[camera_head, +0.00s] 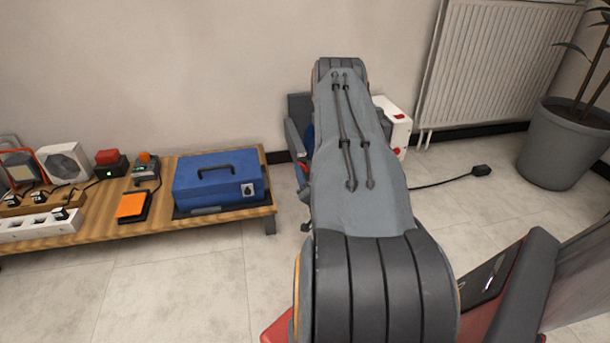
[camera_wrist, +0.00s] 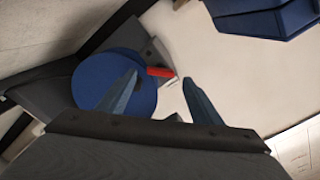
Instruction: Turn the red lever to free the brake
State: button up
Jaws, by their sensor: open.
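The red lever (camera_wrist: 160,72) shows in the wrist view as a short red bar beside a round blue disc (camera_wrist: 88,84) on a dark grey body. My gripper (camera_wrist: 160,78) is open, its two fingers pointing towards the lever. The lever lies between the fingertips in the picture; I cannot tell the depth or whether they touch. The left finger overlaps part of the disc. In the head view, my arm hides my gripper and most of the dark grey device (camera_head: 297,108) by the wall.
A white box (camera_head: 397,125) with a red part stands right of my arm. A low wooden table (camera_head: 240,222) at left holds a blue toolbox (camera_head: 218,180), an orange-topped pad (camera_head: 132,205) and several small devices. A radiator (camera_head: 490,65) and potted plant (camera_head: 570,140) stand at right.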

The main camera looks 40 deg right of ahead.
aim_at(304, 168)
jog(key=shift+b+x, duration=0.65)
jog(key=shift+x, duration=1.05)
